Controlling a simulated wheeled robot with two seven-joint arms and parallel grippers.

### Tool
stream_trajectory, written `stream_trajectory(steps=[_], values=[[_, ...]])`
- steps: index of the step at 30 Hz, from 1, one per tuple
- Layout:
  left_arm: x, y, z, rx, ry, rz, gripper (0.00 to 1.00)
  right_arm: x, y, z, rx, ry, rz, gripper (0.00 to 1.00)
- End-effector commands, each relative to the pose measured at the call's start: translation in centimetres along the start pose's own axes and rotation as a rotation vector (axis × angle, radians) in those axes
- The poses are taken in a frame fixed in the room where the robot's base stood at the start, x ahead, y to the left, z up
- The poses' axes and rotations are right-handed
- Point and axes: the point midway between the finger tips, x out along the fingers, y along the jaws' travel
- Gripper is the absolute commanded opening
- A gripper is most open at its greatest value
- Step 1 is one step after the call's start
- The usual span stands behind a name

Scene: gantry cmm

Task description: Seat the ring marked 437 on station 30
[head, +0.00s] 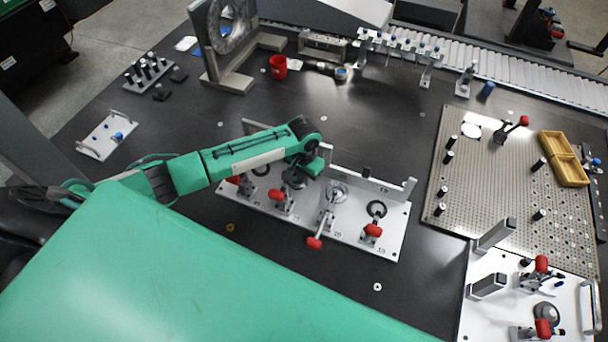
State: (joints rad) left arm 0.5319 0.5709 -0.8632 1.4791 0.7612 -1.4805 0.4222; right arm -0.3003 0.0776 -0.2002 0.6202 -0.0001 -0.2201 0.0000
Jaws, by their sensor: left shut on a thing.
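A white fixture plate (357,241) with a row of stations and red-handled clamps lies mid-table. My left gripper (294,181) is low over the plate, left of its middle, shut on a grey part, seemingly the ring. The arm hides most of that part, and no mark on it is readable. The station under the gripper is mostly hidden too. To the right, one station holds a silvery disc (337,192) and the last shows a dark ring (376,208). Another dark ring (262,168) shows to the left. Station numbers are too small to read surely. My right gripper is not in view.
Red clamp handles (314,242) stick up along the plate's front. A rail (370,179) stands along its back. A red cup (278,67) and a large bored block (235,85) stand behind. A perforated board (492,190) is on the right.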

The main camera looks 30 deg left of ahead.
Motion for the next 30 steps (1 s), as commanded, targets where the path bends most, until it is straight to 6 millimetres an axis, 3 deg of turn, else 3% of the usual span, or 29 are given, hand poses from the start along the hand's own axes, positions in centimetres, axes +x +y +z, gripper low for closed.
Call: stream_trajectory(steps=[30], values=[[1.2,0.1,-0.1,0.001,0.002,0.002,0.0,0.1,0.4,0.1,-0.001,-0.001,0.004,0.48]])
